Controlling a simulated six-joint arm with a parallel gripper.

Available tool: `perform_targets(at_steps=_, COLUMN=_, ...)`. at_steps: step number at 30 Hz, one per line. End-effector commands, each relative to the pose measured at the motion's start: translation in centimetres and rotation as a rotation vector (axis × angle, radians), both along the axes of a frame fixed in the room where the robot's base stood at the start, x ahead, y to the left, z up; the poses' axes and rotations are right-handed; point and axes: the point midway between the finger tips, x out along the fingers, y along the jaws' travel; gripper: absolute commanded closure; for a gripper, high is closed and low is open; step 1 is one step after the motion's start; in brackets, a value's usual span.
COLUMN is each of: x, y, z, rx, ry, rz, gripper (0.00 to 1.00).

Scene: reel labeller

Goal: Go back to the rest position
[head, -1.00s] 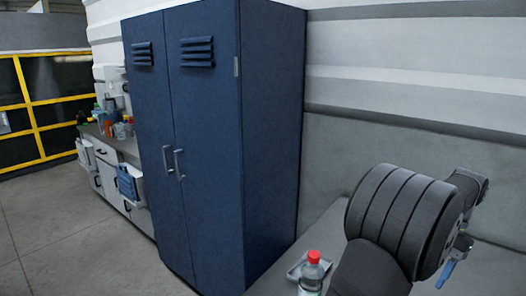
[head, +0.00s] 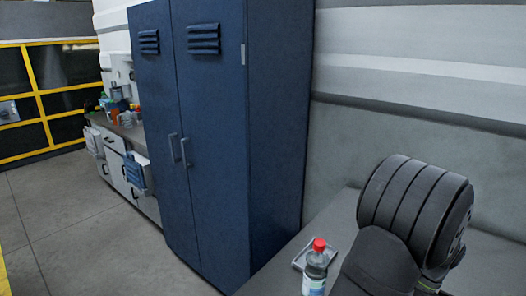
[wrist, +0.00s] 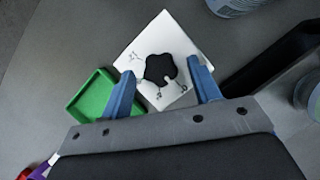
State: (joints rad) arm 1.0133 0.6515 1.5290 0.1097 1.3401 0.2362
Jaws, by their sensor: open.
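My gripper (wrist: 162,68) shows in the wrist view with its two blue fingers spread apart. Nothing is gripped between them.
A green tray (wrist: 78,106) lies left of the fingers. A dark bar (wrist: 270,62) and a greyish round thing (wrist: 308,92) are at the right. A red-capped bottle (head: 316,272) stands by a small grey tray (head: 297,262) on the bench. A tall blue cabinet (head: 213,130) stands left of it.

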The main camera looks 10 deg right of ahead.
Motion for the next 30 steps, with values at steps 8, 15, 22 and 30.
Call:
perform_targets(at_steps=8, x=-0.4, y=0.0, z=0.0, rx=0.002, ry=0.0, rz=-0.324, gripper=0.43)
perform_targets(at_steps=15, x=-0.7, y=0.0, z=0.1, rx=0.001, ry=0.0, rz=-0.602, gripper=0.43)
perform_targets(at_steps=22, x=-0.9, y=-0.5, z=1.4, rx=-0.001, ry=-0.003, rz=-0.758, gripper=0.43)
perform_targets(at_steps=30, x=-1.3, y=-1.1, z=3.3, rx=0.001, ry=-0.001, rz=-0.755, gripper=0.43)
